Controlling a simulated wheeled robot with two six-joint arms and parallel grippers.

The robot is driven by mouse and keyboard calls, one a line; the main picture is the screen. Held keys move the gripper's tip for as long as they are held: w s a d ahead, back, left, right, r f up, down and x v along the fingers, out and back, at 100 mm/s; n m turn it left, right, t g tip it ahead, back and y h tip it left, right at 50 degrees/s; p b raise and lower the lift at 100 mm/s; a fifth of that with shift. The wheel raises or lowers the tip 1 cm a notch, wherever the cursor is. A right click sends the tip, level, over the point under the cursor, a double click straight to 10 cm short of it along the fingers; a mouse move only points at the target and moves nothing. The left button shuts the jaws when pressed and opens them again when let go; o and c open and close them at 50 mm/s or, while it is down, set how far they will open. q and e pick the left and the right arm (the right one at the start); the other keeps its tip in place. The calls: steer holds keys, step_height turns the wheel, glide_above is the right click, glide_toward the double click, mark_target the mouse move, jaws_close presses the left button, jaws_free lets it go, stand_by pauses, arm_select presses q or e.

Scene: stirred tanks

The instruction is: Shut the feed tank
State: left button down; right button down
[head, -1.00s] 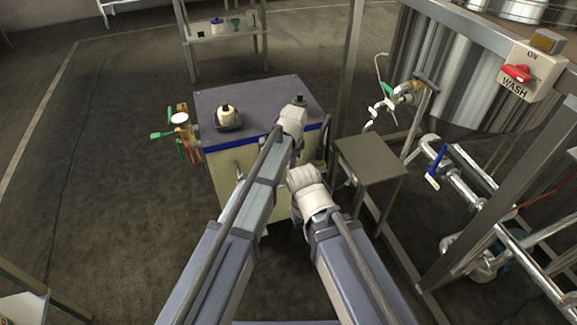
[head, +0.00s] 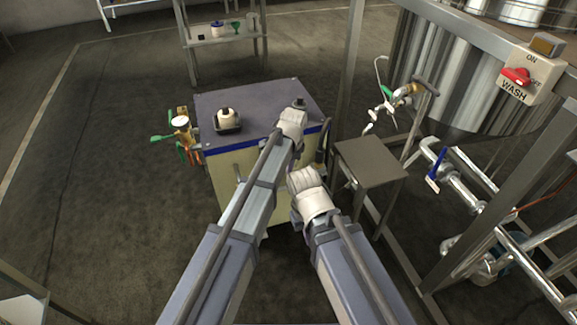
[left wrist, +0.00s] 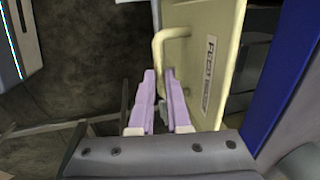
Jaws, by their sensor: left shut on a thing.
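In the left wrist view a cream panel (left wrist: 205,55) stands open at an angle to a blue edge on the right. It carries a label that seems to read "Feed" and a cream bent-bar handle (left wrist: 175,34). The lilac fingers of my left gripper (left wrist: 158,76) are shut on the lower part of this handle. In the head view a cream cabinet (head: 229,166) with a blue-grey top stands ahead. My left wrist (head: 292,124) reaches its near right side, and the fingers are hidden there. My right wrist (head: 307,190) is just nearer; its fingers are hidden.
A pot in a dark tray (head: 228,123) sits on the cabinet top. A small table (head: 371,160) stands close on the right. Beyond it are steel pipes with a blue-handled valve (head: 437,168) and a WASH switch box (head: 529,74). The floor at left is clear.

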stand_by(0.8)
arm_select(q)
steer(key=w, duration=0.1)
steer(key=w+a, duration=0.1)
steer(key=w, duration=0.1)
steer(key=shift+w, duration=0.1)
steer(key=c, duration=0.9)
jaws_free()
steer(key=r+p, duration=0.2)
steer(key=s+r+p, duration=0.1)
steer(key=r+p, duration=0.4)
steer(key=shift+s+d+r+p, duration=0.25)
steer(key=shift+s+r+p, duration=0.05)
steer(key=shift+r+p, duration=0.05)
